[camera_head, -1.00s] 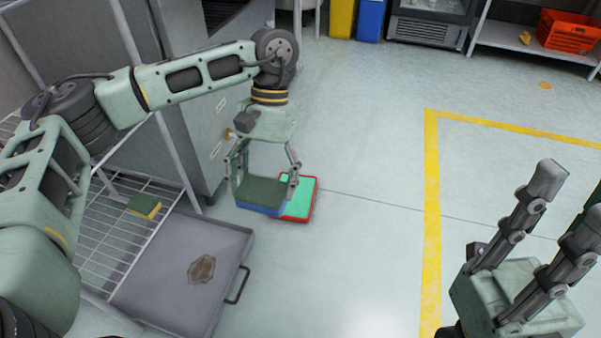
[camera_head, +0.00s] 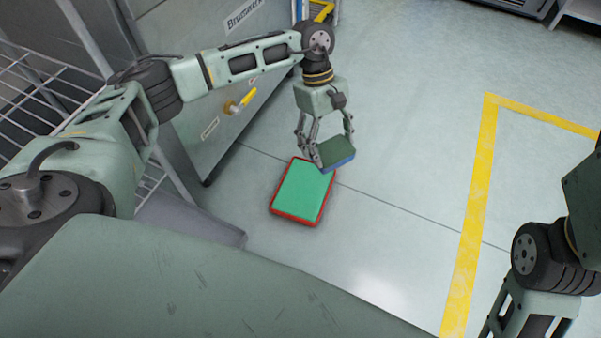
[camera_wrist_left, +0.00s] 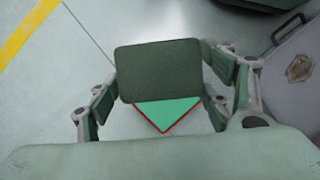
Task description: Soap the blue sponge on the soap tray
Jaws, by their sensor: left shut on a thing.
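My left gripper (camera_head: 333,148) is shut on the blue sponge (camera_head: 340,160), which has a dark green top and a blue lower layer. It holds the sponge by two opposite sides, near the far right corner of the soap tray. The soap tray (camera_head: 303,192) is a flat rectangle with a red rim and a bright green surface. In the left wrist view the sponge (camera_wrist_left: 158,70) shows its dark green face and covers much of the tray (camera_wrist_left: 168,112); only one tray corner shows. The gap between sponge and tray is hard to judge. My right gripper is out of view.
A grey cabinet (camera_head: 205,90) with a yellow-handled valve stands left of the tray. A wire rack (camera_head: 35,90) is at the far left. A grey pan (camera_wrist_left: 285,75) shows in the left wrist view. Floor right of the tray is clear up to a yellow line (camera_head: 470,220).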

